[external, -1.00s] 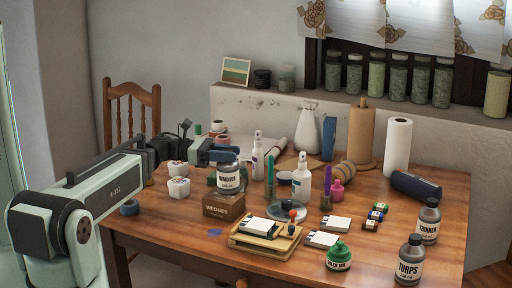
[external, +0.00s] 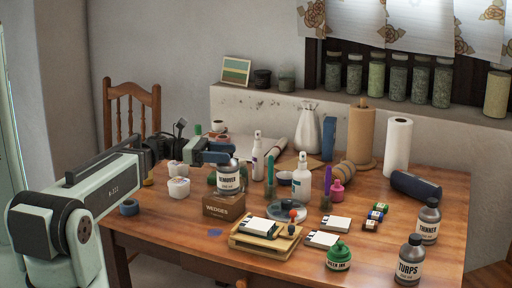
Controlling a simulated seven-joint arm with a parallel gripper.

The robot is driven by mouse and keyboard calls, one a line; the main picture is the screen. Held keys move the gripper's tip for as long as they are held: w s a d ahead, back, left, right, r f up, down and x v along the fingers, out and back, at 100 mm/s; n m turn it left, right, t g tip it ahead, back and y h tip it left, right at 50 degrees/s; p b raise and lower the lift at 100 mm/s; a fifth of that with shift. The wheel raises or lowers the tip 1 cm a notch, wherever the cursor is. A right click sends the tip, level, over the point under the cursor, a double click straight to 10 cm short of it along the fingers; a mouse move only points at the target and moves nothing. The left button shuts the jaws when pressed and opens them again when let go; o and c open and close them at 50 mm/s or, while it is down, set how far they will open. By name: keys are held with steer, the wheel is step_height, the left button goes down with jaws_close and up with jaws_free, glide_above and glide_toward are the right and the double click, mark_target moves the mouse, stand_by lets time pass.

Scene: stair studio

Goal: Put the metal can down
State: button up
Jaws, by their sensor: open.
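The metal can labelled REMOVER (external: 229,179) is upright. It appears to stand on the brown WEDGES box (external: 223,207), though I cannot see the contact clearly. My gripper (external: 226,158) is open at the can's top, coming from the left. Its blue fingers overlap the can's upper edge in the picture, so the lid is partly hidden. I cannot tell whether a finger still touches the can.
White tubs (external: 179,188) and a blue tape roll (external: 129,207) lie to the left. A spray bottle (external: 301,183), a wooden press (external: 265,237) and a green ink bottle (external: 339,257) stand nearby. TURPS (external: 410,265) and THINNER (external: 428,222) bottles stand at the right.

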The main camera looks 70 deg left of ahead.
steer(key=v, duration=1)
steer(key=shift+s, duration=0.2)
steer(key=shift+a, duration=0.15)
steer(key=shift+o, duration=1.3)
steer(key=shift+w+d, duration=0.2)
steer(key=shift+w, duration=0.05)
steer(key=o, duration=0.5)
steer(key=w+d+r+m, duration=0.1)
steer(key=w+r, duration=0.1)
steer(key=r, duration=0.1)
steer(key=w+d+r+m+g+h, duration=0.1)
steer(key=r, duration=0.3)
steer(key=w+d+r+m, duration=0.2)
steer(key=r, duration=0.2)
steer(key=shift+w+g+h, duration=0.35)
steer(key=shift+g+h, duration=0.05)
steer(key=shift+c, duration=0.2)
step_height(320, 180, up, 5)
steer(key=w+m+g+y, duration=0.2)
steer(key=w+g+y, duration=0.1)
steer(key=g+y, duration=0.1)
steer(key=s+a+f+n+g+y, duration=0.3)
steer(key=s+a+g+y, duration=0.4)
steer(key=s+a+g, duration=0.5)
step_height(320, 180, down, 10)
steer(key=d+t, duration=0.1)
steer(key=t, duration=0.1)
steer(key=shift+s+d+r, duration=0.2)
steer(key=shift+s+d, duration=0.1)
